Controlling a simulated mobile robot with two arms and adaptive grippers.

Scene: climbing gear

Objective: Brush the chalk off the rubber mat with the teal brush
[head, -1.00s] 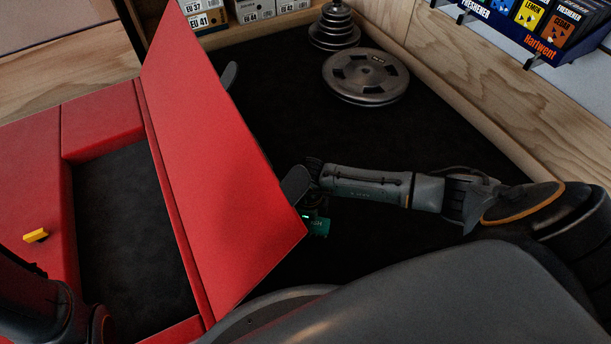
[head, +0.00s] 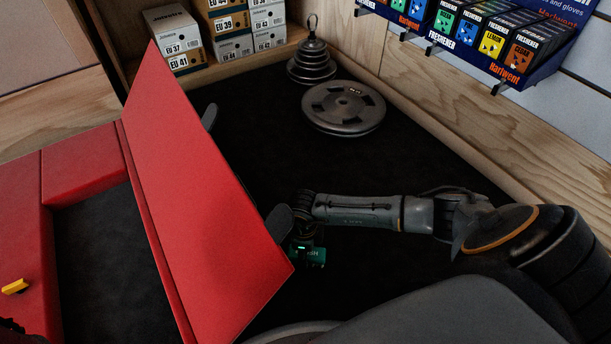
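A teal piece with pale lettering (head: 312,257) shows at the end of my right arm, just right of the red panel's lower corner. It may be the teal brush, but it is too small and dark to be sure. My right gripper (head: 300,243) points down there in shadow, partly hidden by the panel, and its fingers cannot be made out. A black floor surface (head: 400,280) spreads under and beyond my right arm. I cannot tell whether it is the rubber mat, and no chalk is discernible on it.
A tilted red panel (head: 200,200) stands at the left beside a red padded frame (head: 85,175) with a yellow piece (head: 15,286) on it. Weight plates (head: 343,108), a stacked weight (head: 311,62) and shoe boxes (head: 178,40) stand at the back. The black floor's middle is clear.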

